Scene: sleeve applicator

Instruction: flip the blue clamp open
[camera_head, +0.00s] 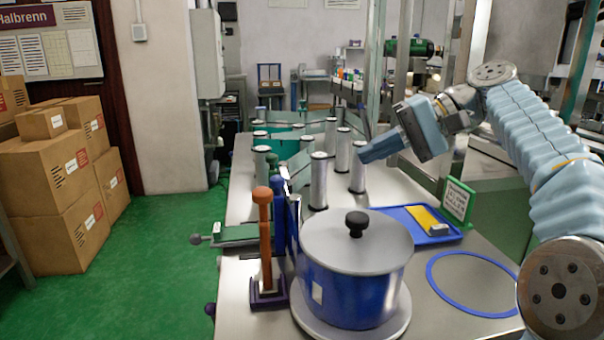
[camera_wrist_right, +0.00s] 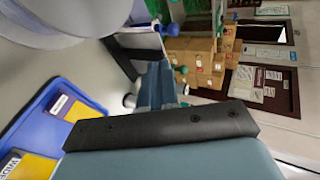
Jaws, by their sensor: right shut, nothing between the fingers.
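The blue clamp (camera_head: 278,190) shows in the head view as an upright dark blue handle. It stands behind an orange-handled clamp (camera_head: 264,235) and left of the blue pot (camera_head: 350,292); its lower part is hidden. A green-topped handle (camera_head: 271,160) shows just behind it. My right gripper (camera_head: 364,156) is shut and empty, in the air above the table, right of the blue clamp and apart from it. Its fingers (camera_wrist_right: 158,88) also show in the wrist view, pointing away over the table edge. My left gripper is not in view.
The pot has a grey lid with a black knob (camera_head: 356,222). Several metal posts (camera_head: 318,182) stand behind it. A blue tray (camera_head: 392,212) with a yellow item, a green sign (camera_head: 457,201) and a flat blue ring (camera_head: 432,278) are on the right. Stacked cartons (camera_head: 55,170) stand beyond the table.

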